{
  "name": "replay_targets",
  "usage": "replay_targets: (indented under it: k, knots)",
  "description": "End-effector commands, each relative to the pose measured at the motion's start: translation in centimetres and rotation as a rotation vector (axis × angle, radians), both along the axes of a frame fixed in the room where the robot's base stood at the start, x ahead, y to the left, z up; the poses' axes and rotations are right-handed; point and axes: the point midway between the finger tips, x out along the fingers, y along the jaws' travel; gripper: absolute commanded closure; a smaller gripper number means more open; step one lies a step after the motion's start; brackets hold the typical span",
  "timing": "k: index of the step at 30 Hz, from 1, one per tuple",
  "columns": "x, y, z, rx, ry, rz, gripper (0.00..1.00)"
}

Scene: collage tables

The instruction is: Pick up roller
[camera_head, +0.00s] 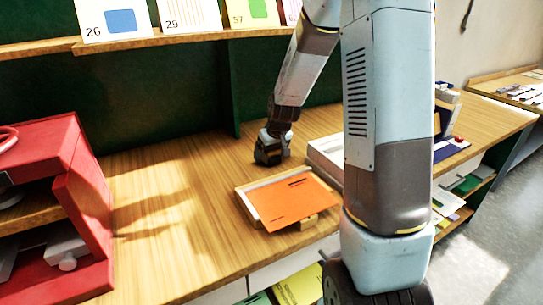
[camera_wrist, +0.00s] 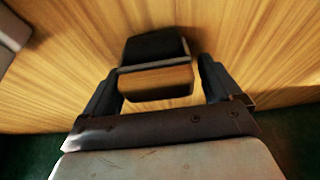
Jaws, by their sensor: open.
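My gripper (camera_wrist: 160,66) points down at the wooden table, its two dark fingers spread apart. Between the fingers in the wrist view is a small piece with a black part (camera_wrist: 154,47) and a wood-coloured face (camera_wrist: 157,81). It may be the roller, but its full shape does not show. A gap shows between the piece and the right finger; contact at the left finger is unclear. In the head view my gripper (camera_head: 271,148) is low over the table near the green back panel, and the piece cannot be told apart from it.
An orange sheet (camera_head: 290,200) lies tilted on a pale-edged board in front of my gripper. A white tray (camera_head: 325,158) is to the right, partly behind my arm. A red cabinet (camera_head: 88,205) stands at left. A shelf (camera_head: 150,42) with numbered cards runs above. The table between cabinet and sheet is clear.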

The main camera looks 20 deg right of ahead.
Motion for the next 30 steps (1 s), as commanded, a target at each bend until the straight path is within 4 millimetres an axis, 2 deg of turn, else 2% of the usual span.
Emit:
replay_targets:
  k: [2, 17, 26, 30]
  knots:
    - [0.0, 0.0, 0.0, 0.000, 0.000, 0.000, 0.13]
    - [0.0, 0.0, 0.0, 0.000, 0.000, 0.000, 0.60]
    - [0.0, 0.0, 0.4, -0.001, -0.002, 0.000, 0.60]
    - [0.1, 0.0, 1.8, 0.000, -0.005, 0.001, 0.60]
